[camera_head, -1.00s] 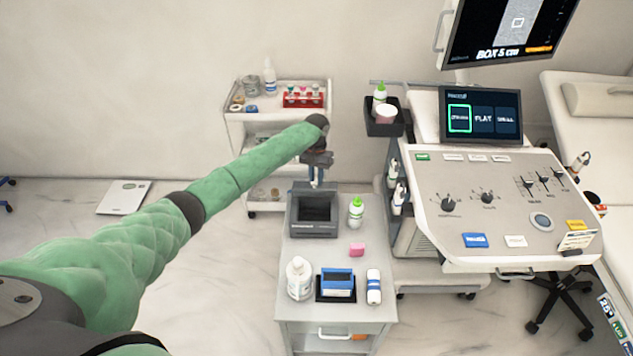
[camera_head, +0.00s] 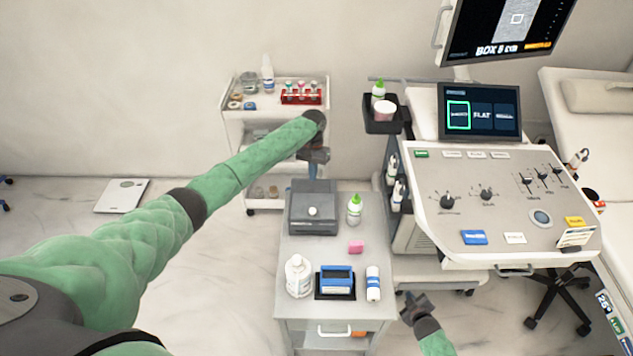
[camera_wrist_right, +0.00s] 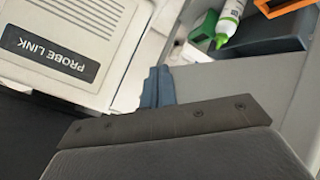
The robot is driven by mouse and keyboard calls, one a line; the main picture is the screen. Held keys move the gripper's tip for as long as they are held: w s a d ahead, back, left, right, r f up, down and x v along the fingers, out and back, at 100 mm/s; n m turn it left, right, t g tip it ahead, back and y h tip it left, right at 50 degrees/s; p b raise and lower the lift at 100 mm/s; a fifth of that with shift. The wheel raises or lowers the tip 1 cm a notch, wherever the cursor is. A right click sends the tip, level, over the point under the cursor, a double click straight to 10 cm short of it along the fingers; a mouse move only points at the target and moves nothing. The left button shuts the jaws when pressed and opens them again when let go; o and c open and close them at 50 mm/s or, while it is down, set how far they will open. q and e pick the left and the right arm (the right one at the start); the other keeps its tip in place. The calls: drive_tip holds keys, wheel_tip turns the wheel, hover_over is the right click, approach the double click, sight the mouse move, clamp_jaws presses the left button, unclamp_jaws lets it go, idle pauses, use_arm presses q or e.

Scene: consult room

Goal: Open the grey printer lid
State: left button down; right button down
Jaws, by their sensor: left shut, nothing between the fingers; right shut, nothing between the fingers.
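The grey printer (camera_head: 298,226) stands at the back of the small grey cart. Its lid (camera_head: 328,200) lies down over the top, with a small pale knob (camera_head: 312,211) near its middle. No dark opening shows. My left gripper (camera_head: 313,173) is shut and empty at the printer's rear edge. Its fingertips are partly hidden, so I cannot tell whether they touch the lid. My right gripper (camera_head: 408,298) is low, right of the cart and apart from the printer. Its fingers (camera_wrist_right: 157,88) are shut and empty in the right wrist view.
The cart top (camera_head: 345,245) holds a green-capped bottle (camera_head: 355,210), pink block (camera_head: 356,247), white bottle (camera_head: 298,277), blue device (camera_head: 337,279) and white tube (camera_head: 373,284). The ultrasound console (camera_head: 500,200) stands right. A shelf trolley (camera_head: 235,122) stands behind.

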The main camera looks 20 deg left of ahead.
drive_tip(key=w+a+r+n+t+y, duration=0.1)
drive_tip(key=w+a+r+n, duration=0.1)
drive_tip(key=w+a+r, duration=0.35)
drive_tip(key=w+a+r+n+t+y, duration=0.1)
drive_tip(key=w+a+r+n+y, duration=0.15)
drive_tip(key=r, duration=0.55)
drive_tip(key=w+a+r+m+g, duration=0.1)
drive_tip(key=w+a+r, duration=0.1)
drive_tip(key=a+r, duration=0.55)
drive_tip(key=w+a+r+m+g, duration=0.15)
drive_tip(key=a+r, duration=0.25)
drive_tip(key=a, duration=0.7)
drive_tip(key=s+a+r+n+g, duration=0.1)
drive_tip(key=a+r+n+g, duration=0.25)
drive_tip(key=r, duration=0.45)
drive_tip(key=s+a+r+n+g, duration=0.1)
drive_tip(key=a+r+n+g, duration=0.25)
drive_tip(key=r, duration=0.45)
drive_tip(key=w+a+f, duration=0.6)
drive_tip(key=f, duration=0.3)
drive_tip(key=shift+w+a+h, duration=0.2)
drive_tip(key=shift+a+h, duration=0.1)
drive_tip(key=shift+h, duration=0.05)
